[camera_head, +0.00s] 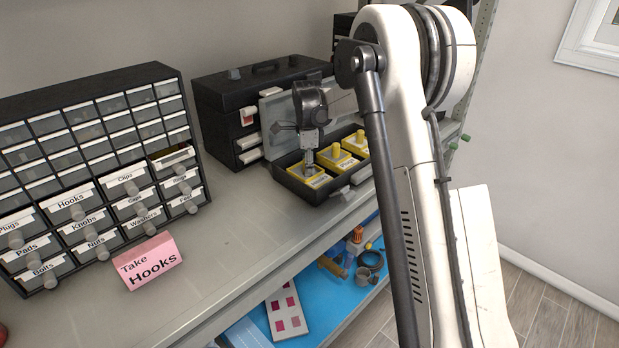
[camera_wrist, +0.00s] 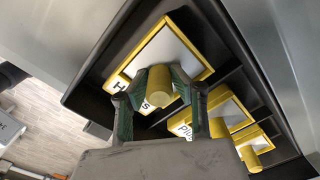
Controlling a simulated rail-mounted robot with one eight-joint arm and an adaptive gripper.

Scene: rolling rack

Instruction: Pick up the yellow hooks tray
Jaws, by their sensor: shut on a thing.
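The yellow hooks tray (camera_head: 317,182) sits in the leftmost compartment of an open dark case (camera_head: 330,196) on the grey bench. In the wrist view the tray (camera_wrist: 205,66) has a yellow rim, a yellow knob (camera_wrist: 158,86) and a white label, of which an H and an s show. My gripper (camera_head: 309,164) points down over this tray. In the wrist view my gripper (camera_wrist: 160,100) has its two green-padded fingers closed on the knob from both sides. The fingers hide the middle of the label.
Two more yellow trays with knobs (camera_head: 334,150) (camera_head: 360,137) sit beside it in the case. A closed black toolbox (camera_head: 212,93) stands behind. A drawer cabinet (camera_head: 85,165) and a pink "Take Hooks" note (camera_head: 148,261) stand left. The bench between is clear.

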